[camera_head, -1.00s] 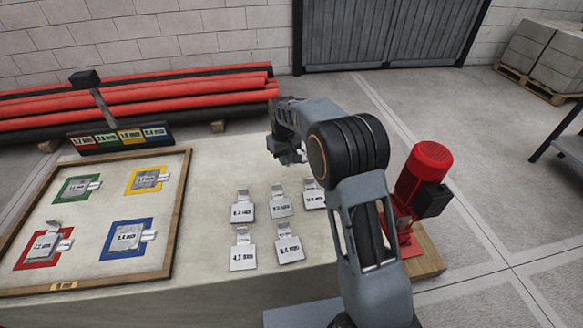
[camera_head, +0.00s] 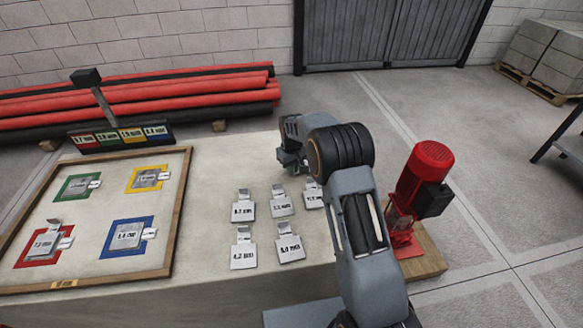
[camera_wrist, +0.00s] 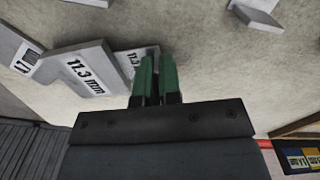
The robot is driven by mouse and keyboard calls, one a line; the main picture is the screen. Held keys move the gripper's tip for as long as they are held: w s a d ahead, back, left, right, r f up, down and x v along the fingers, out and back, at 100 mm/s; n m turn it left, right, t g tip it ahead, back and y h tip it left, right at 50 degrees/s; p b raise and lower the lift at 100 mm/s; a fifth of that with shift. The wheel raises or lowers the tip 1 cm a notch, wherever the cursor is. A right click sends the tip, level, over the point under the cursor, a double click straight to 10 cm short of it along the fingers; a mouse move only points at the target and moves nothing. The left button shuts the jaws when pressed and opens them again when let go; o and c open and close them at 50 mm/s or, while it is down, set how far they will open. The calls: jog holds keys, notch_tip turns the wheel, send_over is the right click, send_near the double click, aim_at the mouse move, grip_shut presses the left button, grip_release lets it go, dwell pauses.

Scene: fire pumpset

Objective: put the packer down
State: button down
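My gripper (camera_wrist: 156,62) has two green fingers close together with a narrow dark gap. I cannot tell whether a thin edge is pinched there. A grey packer marked 11.3 mm (camera_wrist: 85,68) lies at the fingers in the wrist view, and its smaller labelled part is partly covered by them. In the head view my gripper (camera_head: 291,165) is low at the far side of the table, just behind the loose packers; its tips are unclear. Several loose packers lie there, including a middle one (camera_head: 282,207) and a left one (camera_head: 243,211).
A wood-framed board (camera_head: 182,215) at left has coloured squares, each bearing a packer. A colour-labelled rack (camera_head: 120,137) stands behind it. A red pump motor (camera_head: 424,175) is right of my arm. Red and black pipes (camera_head: 140,95) lie behind. The table between board and packers is bare.

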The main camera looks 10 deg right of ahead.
jog(key=shift+f, duration=0.35)
jog(key=c, duration=1.3)
grip_release()
jog(key=shift+r, duration=0.1)
